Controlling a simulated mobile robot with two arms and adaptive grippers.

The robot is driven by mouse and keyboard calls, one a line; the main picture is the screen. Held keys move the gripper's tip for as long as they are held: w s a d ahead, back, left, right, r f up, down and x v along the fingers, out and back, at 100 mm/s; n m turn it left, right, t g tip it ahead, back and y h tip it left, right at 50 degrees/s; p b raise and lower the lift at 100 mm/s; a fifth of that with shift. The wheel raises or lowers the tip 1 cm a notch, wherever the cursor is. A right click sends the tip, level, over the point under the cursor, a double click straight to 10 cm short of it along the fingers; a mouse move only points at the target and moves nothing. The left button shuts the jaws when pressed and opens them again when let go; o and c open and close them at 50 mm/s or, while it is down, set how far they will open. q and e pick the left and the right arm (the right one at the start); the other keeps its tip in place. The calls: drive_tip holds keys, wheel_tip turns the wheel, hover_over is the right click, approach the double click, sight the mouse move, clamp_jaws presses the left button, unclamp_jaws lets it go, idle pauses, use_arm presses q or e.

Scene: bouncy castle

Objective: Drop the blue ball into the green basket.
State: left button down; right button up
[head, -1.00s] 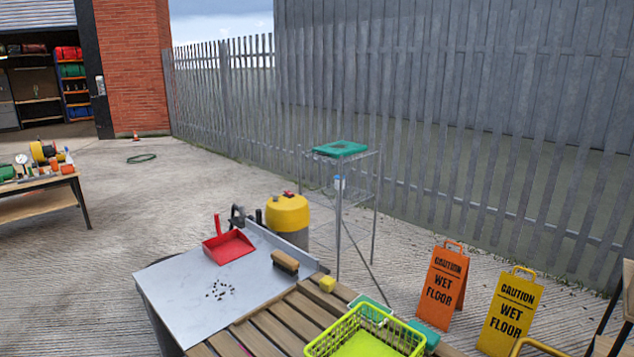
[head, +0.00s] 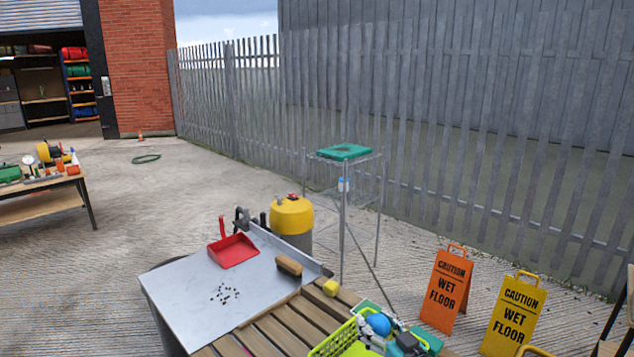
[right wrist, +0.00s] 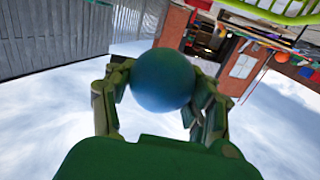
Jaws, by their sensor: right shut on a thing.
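The blue ball (head: 378,323) is held between the two fingers of my right gripper (head: 388,332), which is shut on it. In the right wrist view the ball (right wrist: 162,80) sits between the fingertips, one finger on each side. The yellow-green basket (head: 325,344) stands at the front end of the slatted table, partly cut off by the lower frame edge. In the head view the ball and gripper cover its far right part; their exact height over it is unclear. The basket's rim (right wrist: 268,14) also shows at the top right of the right wrist view. My left gripper is out of view.
Orange (head: 445,290) and yellow (head: 513,315) wet-floor signs stand to the right.

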wheel_tip(320, 180, down, 4)
drive_tip(key=b, duration=0.2)
drive_tip(key=shift+r+b, duration=0.15)
drive_tip(key=shift+b, duration=0.15)
drive_tip(key=shift+r, duration=0.1)
